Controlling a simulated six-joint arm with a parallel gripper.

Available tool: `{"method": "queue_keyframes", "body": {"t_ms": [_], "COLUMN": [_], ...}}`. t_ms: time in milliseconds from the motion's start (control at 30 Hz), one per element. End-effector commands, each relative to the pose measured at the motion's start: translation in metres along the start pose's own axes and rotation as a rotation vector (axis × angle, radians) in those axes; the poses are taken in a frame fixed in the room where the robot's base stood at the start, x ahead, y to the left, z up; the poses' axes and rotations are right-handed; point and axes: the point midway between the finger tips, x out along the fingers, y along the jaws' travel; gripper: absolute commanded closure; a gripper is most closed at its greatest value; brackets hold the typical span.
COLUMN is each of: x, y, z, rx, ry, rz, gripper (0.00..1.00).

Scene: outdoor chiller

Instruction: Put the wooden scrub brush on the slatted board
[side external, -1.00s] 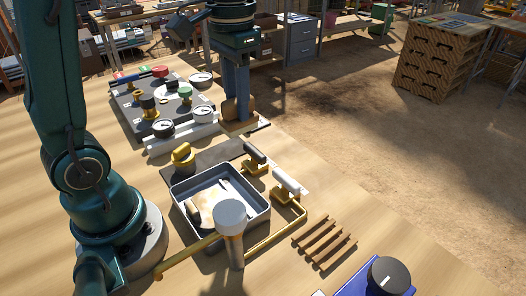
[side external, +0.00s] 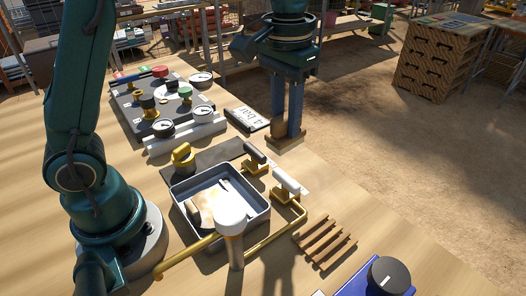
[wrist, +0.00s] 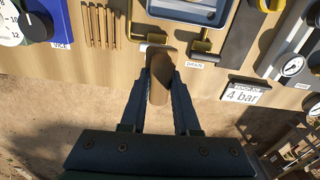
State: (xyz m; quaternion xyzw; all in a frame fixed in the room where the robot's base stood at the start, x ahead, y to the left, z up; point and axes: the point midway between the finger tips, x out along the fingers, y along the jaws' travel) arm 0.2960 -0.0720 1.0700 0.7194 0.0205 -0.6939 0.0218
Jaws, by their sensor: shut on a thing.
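The wooden scrub brush (side external: 287,144) is a brown block held between the fingers of my gripper (side external: 288,130). In the wrist view the brush (wrist: 159,84) lies lengthwise between the two dark fingers of my gripper (wrist: 161,68), and the fingers hide part of its sides. In the side view it is near the table's far edge, behind the valves; its exact height is hard to tell. The slatted board (side external: 325,242), several thin wooden slats, lies empty nearer the camera and to the right. It also shows at the upper left of the wrist view (wrist: 98,24).
A blue box with a black knob (side external: 388,276) stands beside the board. A 4 bar sign (side external: 248,119) lies behind.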

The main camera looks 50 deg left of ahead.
Motion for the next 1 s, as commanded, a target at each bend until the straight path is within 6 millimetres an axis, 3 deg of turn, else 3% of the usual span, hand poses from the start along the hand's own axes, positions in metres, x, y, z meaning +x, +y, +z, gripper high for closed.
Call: {"method": "queue_keyframes", "body": {"t_ms": [267, 633, 867, 1000], "x": [0.022, 0.067, 0.079, 0.098], "y": [0.041, 0.116, 0.132, 0.132], "z": [0.009, 0.021, 0.024, 0.025], "rx": [0.068, 0.065, 0.06, 0.059], "ry": [-0.023, -0.021, -0.02, -0.023], "rz": [-0.003, -0.003, -0.003, -0.004], "gripper": [1.0, 1.0, 1.0, 1.0]}}
